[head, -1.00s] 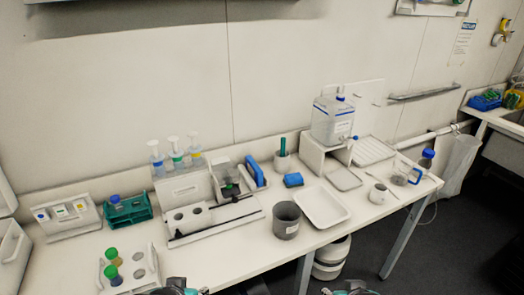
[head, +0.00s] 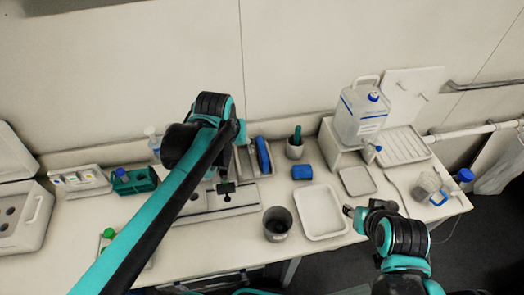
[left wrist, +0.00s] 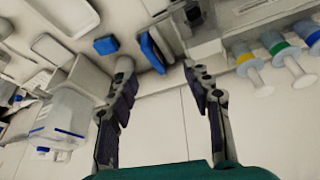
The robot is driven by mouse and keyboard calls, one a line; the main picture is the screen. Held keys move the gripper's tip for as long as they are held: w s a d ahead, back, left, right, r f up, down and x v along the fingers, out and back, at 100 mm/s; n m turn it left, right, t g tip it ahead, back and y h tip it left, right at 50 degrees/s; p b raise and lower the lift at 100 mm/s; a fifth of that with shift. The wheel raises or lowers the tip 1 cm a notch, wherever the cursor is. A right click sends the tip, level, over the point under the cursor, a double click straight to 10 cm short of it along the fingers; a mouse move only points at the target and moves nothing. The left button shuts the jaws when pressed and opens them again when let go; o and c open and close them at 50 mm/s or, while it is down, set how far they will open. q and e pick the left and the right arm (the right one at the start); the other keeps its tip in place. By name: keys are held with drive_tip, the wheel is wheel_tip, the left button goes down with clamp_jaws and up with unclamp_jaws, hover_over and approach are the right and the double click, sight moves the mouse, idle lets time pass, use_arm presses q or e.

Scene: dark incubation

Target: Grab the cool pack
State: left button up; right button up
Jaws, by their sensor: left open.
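Two blue things could be the cool pack; I cannot tell which is meant. One is a long blue pack (head: 263,156) standing upright in a narrow light rack at the back of the bench. The other is a small blue block (head: 302,172) lying flat to its right. In the left wrist view, the upright pack (left wrist: 152,51) shows beyond the gap between the fingertips of my left gripper (left wrist: 157,68), which is open and empty. The small block (left wrist: 106,45) is off to the left there. In the head view my left arm hides its gripper. My right gripper (head: 350,211) shows small near the white tray.
A white tray (head: 306,221), a grey cup (head: 278,231) and a small pot with a green-handled tool (head: 295,148) stand near the blue things. A water container (head: 361,115) on a stand is at right.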

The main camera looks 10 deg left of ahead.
use_arm(q)
drive_tip(key=w+d+f+n+g, duration=0.1)
drive_tip(key=w+f+g, duration=0.15)
drive_tip(key=w, duration=0.75)
drive_tip(key=n+g, duration=0.2)
hover_over(262, 148)
drive_tip(key=f, duration=1.7)
drive_tip(key=shift+s+d+f, duration=0.2)
drive_tip(key=shift+d+f, duration=0.1)
drive_tip(key=shift+f, duration=0.05)
drive_tip(key=f, duration=0.5)
drive_tip(key=shift+w+a+f, duration=0.2)
drive_tip(key=shift+a+f, duration=0.05)
drive_tip(key=shift+f, duration=0.05)
drive_tip(key=shift+r, duration=0.1)
clamp_jaws()
